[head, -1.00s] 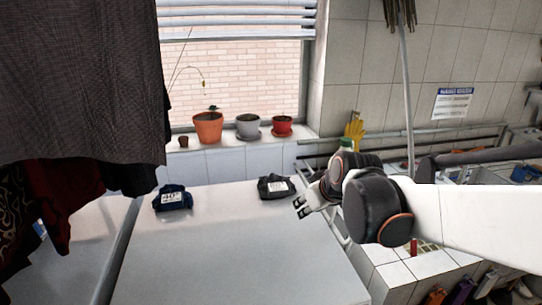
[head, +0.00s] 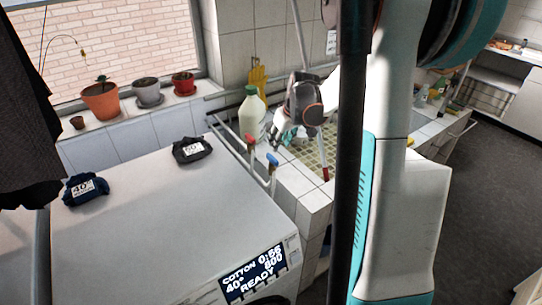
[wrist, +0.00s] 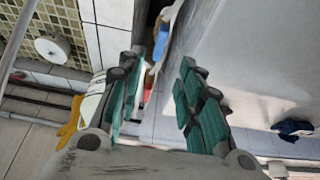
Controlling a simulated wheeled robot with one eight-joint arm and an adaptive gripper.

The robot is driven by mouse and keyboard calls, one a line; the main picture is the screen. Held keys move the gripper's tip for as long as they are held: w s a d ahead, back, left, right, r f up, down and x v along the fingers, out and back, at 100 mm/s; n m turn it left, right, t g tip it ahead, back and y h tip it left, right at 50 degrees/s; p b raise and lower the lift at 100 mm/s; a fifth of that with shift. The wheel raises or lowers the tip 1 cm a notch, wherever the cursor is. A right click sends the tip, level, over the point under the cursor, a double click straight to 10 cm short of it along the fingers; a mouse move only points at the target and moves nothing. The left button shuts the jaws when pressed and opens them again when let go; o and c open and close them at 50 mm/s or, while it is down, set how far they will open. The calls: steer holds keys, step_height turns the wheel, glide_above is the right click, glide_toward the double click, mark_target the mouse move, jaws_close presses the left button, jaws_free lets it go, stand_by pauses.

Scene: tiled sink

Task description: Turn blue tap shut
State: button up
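The blue tap (head: 272,160) stands on a pipe beside the white machine, at the sink's near left edge, with the red tap (head: 249,139) behind it to the left. In the wrist view the blue handle (wrist: 161,46) shows just beyond the gap between my fingertips. My gripper (head: 280,137) is above and a little behind the blue tap in the head view, apart from it. In the wrist view my gripper (wrist: 158,68) is open with nothing between its fingers. The tap's lower part is hidden in the wrist view.
A white bottle with a green cap (head: 251,116) stands close behind the taps. The white machine (head: 165,215) has dark folded cloths on top. The tiled sink basin (head: 318,155) is to the right. A dark pole (head: 347,150) crosses the head view.

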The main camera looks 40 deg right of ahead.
mark_target(272, 157)
steer(key=b+x, duration=0.1)
steer(key=x, duration=0.9)
steer(key=shift+w+f, duration=0.2)
steer(key=shift+c, duration=0.5)
jaws_close()
